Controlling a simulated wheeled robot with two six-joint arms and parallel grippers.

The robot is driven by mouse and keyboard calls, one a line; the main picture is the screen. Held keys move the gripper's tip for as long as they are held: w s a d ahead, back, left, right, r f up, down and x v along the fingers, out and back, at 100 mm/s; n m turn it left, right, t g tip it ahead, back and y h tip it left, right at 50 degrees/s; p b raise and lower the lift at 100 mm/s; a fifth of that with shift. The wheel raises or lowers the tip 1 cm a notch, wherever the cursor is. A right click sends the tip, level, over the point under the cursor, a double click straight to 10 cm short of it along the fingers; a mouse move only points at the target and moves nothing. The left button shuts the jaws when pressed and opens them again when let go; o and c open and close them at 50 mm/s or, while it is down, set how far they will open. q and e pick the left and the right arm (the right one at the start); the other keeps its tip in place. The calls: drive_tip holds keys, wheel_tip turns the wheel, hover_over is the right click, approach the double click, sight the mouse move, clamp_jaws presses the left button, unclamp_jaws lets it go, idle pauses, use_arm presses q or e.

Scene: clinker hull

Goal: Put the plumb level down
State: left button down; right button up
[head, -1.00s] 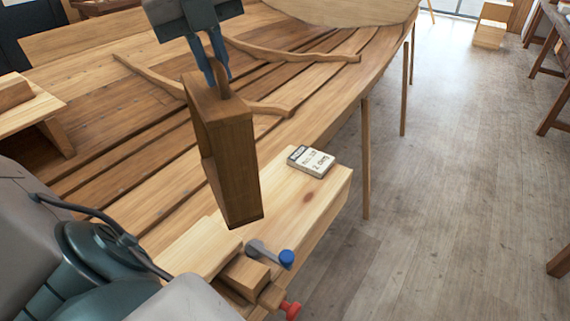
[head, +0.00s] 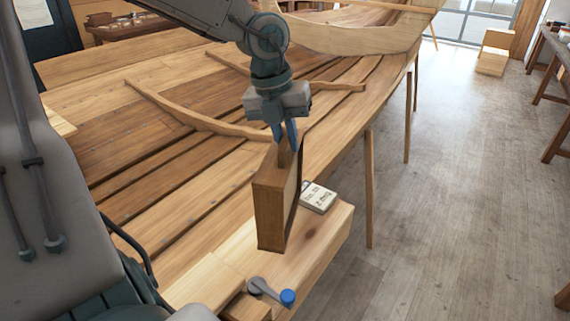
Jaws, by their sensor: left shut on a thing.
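The plumb level (head: 270,210), a dark wooden box-like frame, hangs upright in my left gripper (head: 286,138). The fingers are shut on its top end, at a small wooden tab. The level is over the pale wooden bench (head: 310,246) beside the hull. I cannot tell whether its lower end touches the bench top. It stands just left of a small white lettered block (head: 318,197), partly in front of it. My right gripper is not in view.
The planked hull (head: 170,165) with curved ribs fills the left and back. A grey lever with a blue knob (head: 288,297) sits at the bench's near end. Bare bench top lies right of the level. Open floor (head: 450,200) is further right.

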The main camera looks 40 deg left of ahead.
sight(287, 162)
use_arm(q)
drive_tip(key=x, duration=0.3)
drive_tip(key=p+x, duration=0.1)
drive_tip(key=x, duration=0.1)
drive_tip(key=shift+s+a, duration=0.35)
drive_tip(key=shift+s, duration=0.05)
drive_tip(key=shift+f, duration=0.3)
drive_tip(key=shift+a, duration=0.1)
drive_tip(key=shift+f+b, duration=0.15)
drive_tip(key=shift+b, duration=0.15)
drive_tip(key=c, duration=1.5)
unclamp_jaws()
drive_tip(key=shift+o, duration=0.2)
